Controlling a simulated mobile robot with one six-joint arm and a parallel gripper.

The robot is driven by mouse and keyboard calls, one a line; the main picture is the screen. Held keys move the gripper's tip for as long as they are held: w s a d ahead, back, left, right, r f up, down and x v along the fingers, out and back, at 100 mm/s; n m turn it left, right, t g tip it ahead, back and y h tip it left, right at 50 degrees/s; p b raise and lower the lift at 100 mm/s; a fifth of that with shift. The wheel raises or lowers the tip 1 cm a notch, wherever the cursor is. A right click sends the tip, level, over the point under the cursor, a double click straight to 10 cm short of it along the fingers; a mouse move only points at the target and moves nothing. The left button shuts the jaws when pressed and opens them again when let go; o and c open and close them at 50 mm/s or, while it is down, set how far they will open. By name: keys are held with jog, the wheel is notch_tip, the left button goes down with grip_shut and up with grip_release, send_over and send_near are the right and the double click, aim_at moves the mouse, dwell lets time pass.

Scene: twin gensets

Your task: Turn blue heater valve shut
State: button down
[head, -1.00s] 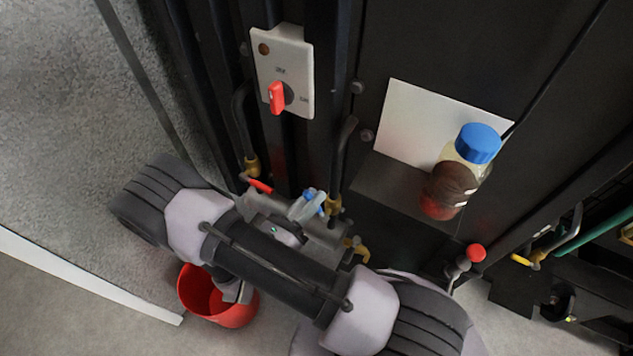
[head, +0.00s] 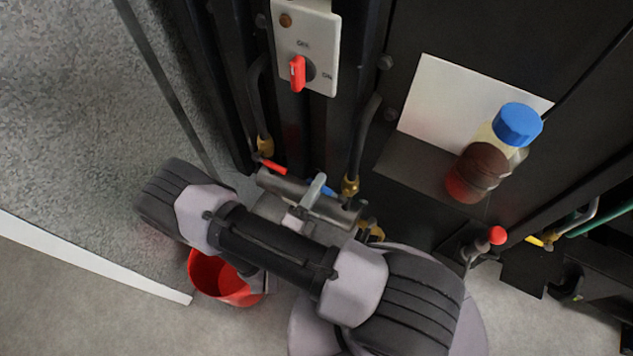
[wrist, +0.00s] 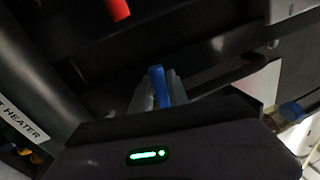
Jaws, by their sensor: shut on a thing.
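The blue heater valve handle (head: 327,191) shows in the head view as a short blue piece beside my fingers, at the silver heater cylinder (head: 345,212). In the wrist view the blue handle (wrist: 159,86) stands upright between the two grey fingers. My gripper (head: 313,190) is shut on this handle; it also shows in the wrist view (wrist: 160,92). My wrist and fingers hide most of the valve body and part of the cylinder. A "HEATER" label (wrist: 22,122) is at the left of the wrist view.
A red valve handle (head: 271,165) is left of the blue one. Hoses with brass fittings (head: 350,187) run close by. A switch plate with a red knob (head: 298,73) is above. A blue-capped bottle (head: 490,155) stands right; a red bucket (head: 215,275) is below.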

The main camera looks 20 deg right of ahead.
jog(key=shift+f+n, duration=0.45)
jog(key=shift+n, duration=0.45)
jog(key=shift+f+b, duration=0.1)
jog(key=shift+b, duration=0.2)
jog(key=c, duration=1.3)
grip_release()
jog(key=shift+a, duration=0.1)
jog(key=p+v, duration=0.1)
jog(key=v, duration=1.6)
jog(key=shift+s, duration=0.3)
